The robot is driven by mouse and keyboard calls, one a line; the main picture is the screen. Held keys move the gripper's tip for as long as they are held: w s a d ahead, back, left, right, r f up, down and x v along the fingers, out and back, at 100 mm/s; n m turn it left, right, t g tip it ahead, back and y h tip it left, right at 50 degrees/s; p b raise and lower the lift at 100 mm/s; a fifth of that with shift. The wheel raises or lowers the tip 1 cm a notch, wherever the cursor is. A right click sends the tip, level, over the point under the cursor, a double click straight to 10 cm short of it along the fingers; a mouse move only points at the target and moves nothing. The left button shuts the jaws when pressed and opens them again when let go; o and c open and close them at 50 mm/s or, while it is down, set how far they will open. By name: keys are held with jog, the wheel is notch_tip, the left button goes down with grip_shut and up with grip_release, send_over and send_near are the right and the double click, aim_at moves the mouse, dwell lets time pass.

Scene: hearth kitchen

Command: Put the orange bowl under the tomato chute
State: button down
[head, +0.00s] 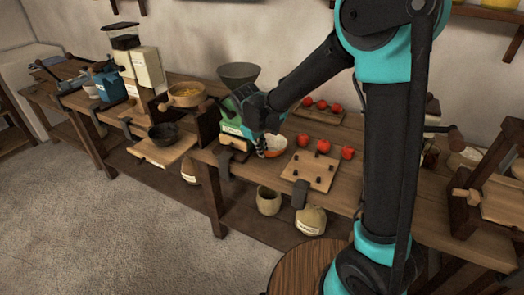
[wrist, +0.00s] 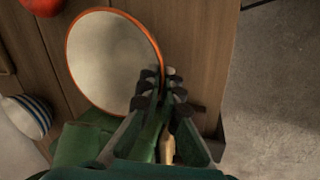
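The orange bowl (wrist: 85,102) has an orange rim and a pale inside. It sits on the wooden counter, just right of the green tomato mill (head: 233,127) with its dark funnel. In the head view the bowl (head: 278,146) is partly covered by my gripper (head: 262,148). In the wrist view my gripper (wrist: 162,82) has its fingertips close together at the bowl's right rim, one inside and one outside, and looks shut on it. The mill's green body (wrist: 80,145) lies close to the fingers. The chute's mouth is not clear.
Several tomatoes (head: 303,140) lie right of the bowl, with more on a board (head: 328,116) behind. A pegged wooden board (head: 311,170) lies at the front edge. A striped bowl (wrist: 25,117) shows beside the mill. A wooden pan (head: 187,96) and black bowl (head: 164,134) stand to the left.

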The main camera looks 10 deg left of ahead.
jog(key=shift+f, duration=0.1)
jog(key=c, duration=1.7)
grip_release()
jog(key=v, duration=1.2)
